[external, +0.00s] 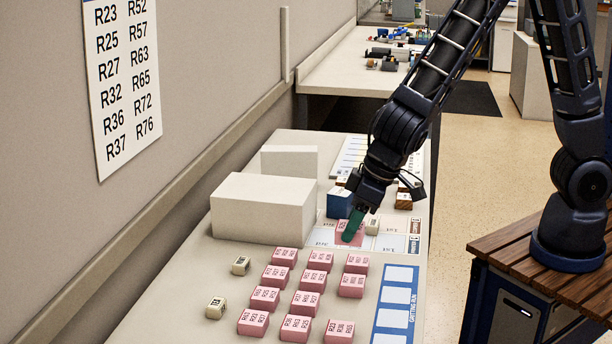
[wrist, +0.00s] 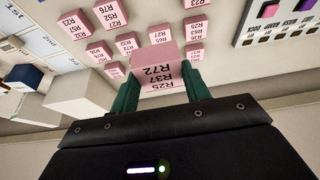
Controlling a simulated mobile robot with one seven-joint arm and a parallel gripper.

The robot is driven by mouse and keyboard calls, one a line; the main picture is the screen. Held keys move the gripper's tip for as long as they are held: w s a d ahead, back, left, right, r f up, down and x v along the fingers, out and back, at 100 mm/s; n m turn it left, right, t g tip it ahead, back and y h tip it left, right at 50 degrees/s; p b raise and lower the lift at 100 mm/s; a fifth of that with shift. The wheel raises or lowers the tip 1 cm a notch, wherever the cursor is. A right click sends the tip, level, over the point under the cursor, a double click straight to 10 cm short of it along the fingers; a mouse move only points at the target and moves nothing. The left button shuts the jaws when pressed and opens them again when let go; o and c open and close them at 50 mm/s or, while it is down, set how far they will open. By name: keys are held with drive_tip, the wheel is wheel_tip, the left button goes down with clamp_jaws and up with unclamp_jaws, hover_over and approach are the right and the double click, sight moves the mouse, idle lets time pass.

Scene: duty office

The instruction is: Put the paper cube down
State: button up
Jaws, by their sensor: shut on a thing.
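My gripper (external: 352,226) has green fingers and is shut on a pink paper cube (external: 346,236) with printed R-numbers. In the wrist view the cube (wrist: 157,66) sits between the two fingertips (wrist: 160,88), its face reading R72, R37 and R25. In the external view the held cube is low over the white marked strip on the table, just in front of a blue block (external: 339,203). The fingers hide part of it, and I cannot tell if it touches the surface.
Several pink cubes (external: 297,302) stand in rows on the table (external: 178,308). Two small cream cubes (external: 240,265) stand left of them, and another (external: 373,225) is right beside my gripper. A large white box (external: 262,210) stands to the left. A blue-and-white card (external: 396,305) lies at front right.

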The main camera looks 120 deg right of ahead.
wheel_tip(320, 180, up, 2)
drive_tip(key=shift+d+r, duration=0.15)
drive_tip(key=shift+d, duration=0.05)
drive_tip(key=d+r+m, duration=0.1)
drive_tip(key=d+r, duration=0.2)
drive_tip(key=d, duration=0.7)
wheel_tip(320, 180, up, 8)
drive_tip(key=r+m+g, duration=0.1)
drive_tip(key=m, duration=0.2)
hover_over(277, 187)
drive_tip(key=a, duration=0.2)
drive_tip(key=shift+m+g+h, duration=0.3)
drive_tip(key=shift+h, duration=0.1)
drive_tip(key=f, duration=2)
drive_tip(key=shift+s+d, duration=0.15)
drive_tip(key=shift+s, duration=0.2)
drive_tip(key=shift+f, duration=0.1)
drive_tip(key=o, duration=1)
